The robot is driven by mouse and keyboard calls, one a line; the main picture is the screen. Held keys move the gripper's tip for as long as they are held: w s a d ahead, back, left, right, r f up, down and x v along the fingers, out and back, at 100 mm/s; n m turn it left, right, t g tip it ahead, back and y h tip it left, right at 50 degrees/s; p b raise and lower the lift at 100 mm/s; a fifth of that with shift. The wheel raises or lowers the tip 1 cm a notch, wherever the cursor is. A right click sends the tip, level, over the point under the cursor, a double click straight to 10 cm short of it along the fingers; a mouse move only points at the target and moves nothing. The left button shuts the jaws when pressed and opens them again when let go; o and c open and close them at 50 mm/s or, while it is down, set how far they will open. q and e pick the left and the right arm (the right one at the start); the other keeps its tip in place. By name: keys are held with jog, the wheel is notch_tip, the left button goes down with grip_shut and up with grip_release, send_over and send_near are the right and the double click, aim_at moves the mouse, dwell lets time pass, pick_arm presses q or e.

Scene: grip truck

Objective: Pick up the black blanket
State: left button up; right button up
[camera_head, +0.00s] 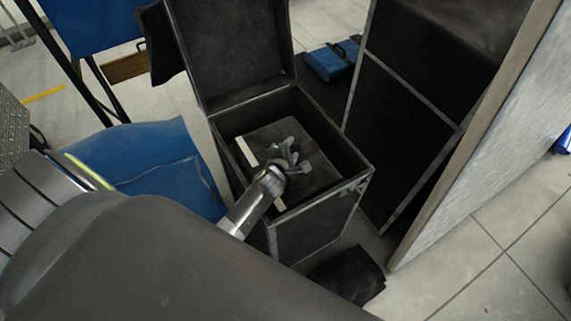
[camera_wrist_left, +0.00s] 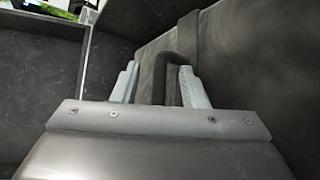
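My left gripper (camera_head: 288,155) reaches into an open black case (camera_head: 318,235), above a dark grey item (camera_head: 315,170) inside it. In the left wrist view the gripper's two pale fingers (camera_wrist_left: 158,85) stand apart. A dark curved handle (camera_wrist_left: 178,58) shows between or just beyond them; I cannot tell whether they touch it. A black folded cloth-like piece (camera_head: 345,275) lies on the floor in front of the case and may be the black blanket. Another black piece (camera_head: 160,42) hangs beside the raised lid. My right gripper is not in view.
The case's lid (camera_head: 235,45) stands up at the back, and its walls surround the gripper. A blue case (camera_head: 330,62) lies behind. Floor is clear at lower right.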

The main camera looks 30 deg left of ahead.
pick_arm(q)
grip_shut()
dwell(1.4)
jog(key=shift+r, duration=0.15)
